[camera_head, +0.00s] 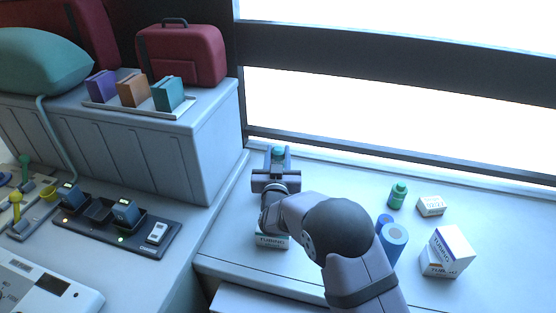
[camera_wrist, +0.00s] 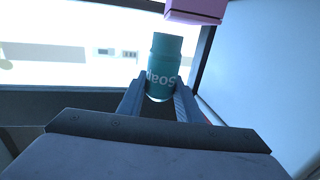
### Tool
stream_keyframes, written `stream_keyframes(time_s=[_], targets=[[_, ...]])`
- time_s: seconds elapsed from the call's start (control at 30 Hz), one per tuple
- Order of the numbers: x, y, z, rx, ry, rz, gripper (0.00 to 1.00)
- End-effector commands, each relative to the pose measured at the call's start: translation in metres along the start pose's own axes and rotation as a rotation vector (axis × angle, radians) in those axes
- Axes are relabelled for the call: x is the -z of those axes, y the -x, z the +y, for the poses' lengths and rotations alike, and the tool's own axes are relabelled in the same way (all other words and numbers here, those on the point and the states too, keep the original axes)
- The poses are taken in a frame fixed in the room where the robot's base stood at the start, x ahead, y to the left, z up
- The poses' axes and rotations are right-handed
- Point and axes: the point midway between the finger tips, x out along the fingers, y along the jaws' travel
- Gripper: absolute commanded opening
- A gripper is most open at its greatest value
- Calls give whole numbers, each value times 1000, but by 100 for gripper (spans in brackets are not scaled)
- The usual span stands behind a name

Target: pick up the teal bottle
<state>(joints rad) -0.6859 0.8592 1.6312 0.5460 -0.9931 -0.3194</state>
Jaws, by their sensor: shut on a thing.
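The teal bottle (camera_wrist: 163,68), with "Soap" printed on it, is between the fingers of my gripper (camera_wrist: 160,92) in the wrist view. The fingers are shut on its lower part. In the head view only the bottle's teal top (camera_head: 278,151) shows beyond my gripper (camera_head: 277,163), near the window ledge at the back left of the white counter. The rest of it is hidden behind the gripper. I cannot tell whether its base touches the counter.
A tubing box (camera_head: 272,241) sits partly behind my arm. A green bottle (camera_head: 398,196), a small white box (camera_head: 431,206), blue cylinders (camera_head: 393,238) and a larger tubing box (camera_head: 447,252) stand right of my arm. A grey cabinet (camera_head: 190,150) rises at left.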

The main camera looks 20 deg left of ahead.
Motion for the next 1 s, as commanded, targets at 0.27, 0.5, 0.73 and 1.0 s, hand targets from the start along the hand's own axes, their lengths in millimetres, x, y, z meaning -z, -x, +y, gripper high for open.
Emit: stream_keyframes(time_s=[0.27, 0.5, 0.73, 1.0], targets=[[45, 0, 0, 0, -3, 6, 5], [74, 0, 0, 0, -1, 3, 5], [81, 0, 0, 1, 1, 1, 5], [49, -4, -6, 4, 0, 3, 5]])
